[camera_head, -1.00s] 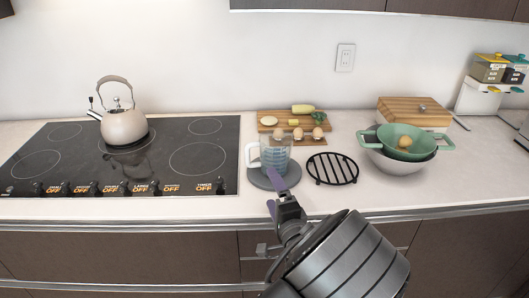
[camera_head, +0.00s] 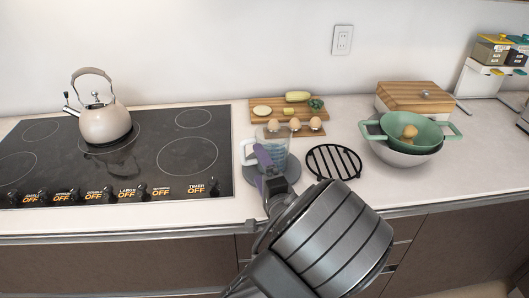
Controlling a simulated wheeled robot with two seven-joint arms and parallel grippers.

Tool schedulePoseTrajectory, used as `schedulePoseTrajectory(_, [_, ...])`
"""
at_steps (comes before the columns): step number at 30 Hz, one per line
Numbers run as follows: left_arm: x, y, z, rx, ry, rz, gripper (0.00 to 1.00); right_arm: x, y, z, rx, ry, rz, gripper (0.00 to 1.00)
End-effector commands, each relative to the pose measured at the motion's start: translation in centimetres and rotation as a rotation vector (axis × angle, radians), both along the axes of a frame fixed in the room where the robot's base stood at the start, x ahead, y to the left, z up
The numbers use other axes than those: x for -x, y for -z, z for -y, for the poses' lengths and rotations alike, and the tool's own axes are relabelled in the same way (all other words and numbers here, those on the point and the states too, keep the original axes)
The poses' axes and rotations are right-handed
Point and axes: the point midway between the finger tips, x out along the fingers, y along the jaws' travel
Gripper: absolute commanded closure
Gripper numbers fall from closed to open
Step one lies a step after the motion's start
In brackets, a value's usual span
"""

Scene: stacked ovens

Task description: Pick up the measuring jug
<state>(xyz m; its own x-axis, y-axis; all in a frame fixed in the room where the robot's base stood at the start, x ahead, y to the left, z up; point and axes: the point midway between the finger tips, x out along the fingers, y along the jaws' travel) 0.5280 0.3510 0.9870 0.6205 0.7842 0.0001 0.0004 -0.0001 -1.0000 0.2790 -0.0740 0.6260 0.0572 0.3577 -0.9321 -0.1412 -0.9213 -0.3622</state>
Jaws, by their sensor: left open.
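The measuring jug (camera_head: 277,142) is clear with blue markings and a white handle on its left side. It stands upright on a round grey mat (camera_head: 252,185) near the counter's front edge. My left gripper (camera_head: 265,158) comes from the front, its purple fingers open and overlapping the front of the jug in the picture. I cannot tell whether the fingers touch the jug. The gripper hides the jug's lower front and part of the mat. My right gripper is not in view.
A black trivet (camera_head: 334,162) lies right of the jug. Green and white bowls (camera_head: 425,133) stand farther right. Behind are eggs (camera_head: 294,124) and a cutting board (camera_head: 262,119) with vegetables. A kettle (camera_head: 104,123) stands on the black cooktop (camera_head: 185,141) at left.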

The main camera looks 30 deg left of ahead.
Motion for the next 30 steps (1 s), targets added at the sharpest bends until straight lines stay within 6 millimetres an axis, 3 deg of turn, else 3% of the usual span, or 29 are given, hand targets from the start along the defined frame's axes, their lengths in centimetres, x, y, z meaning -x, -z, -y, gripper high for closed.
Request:
schedulePoseTrajectory(8, [-1.4,0.0,-2.0,0.000,-0.003,0.000,0.08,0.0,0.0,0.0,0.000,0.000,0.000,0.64])
schedulePoseTrajectory(20, [-1.9,0.0,-2.6,-0.001,-0.001,0.001,0.08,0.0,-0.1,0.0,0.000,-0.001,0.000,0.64])
schedulePoseTrajectory(30, [-4.5,0.2,-6.1,-0.001,-0.002,0.001,0.08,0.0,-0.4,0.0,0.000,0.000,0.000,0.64])
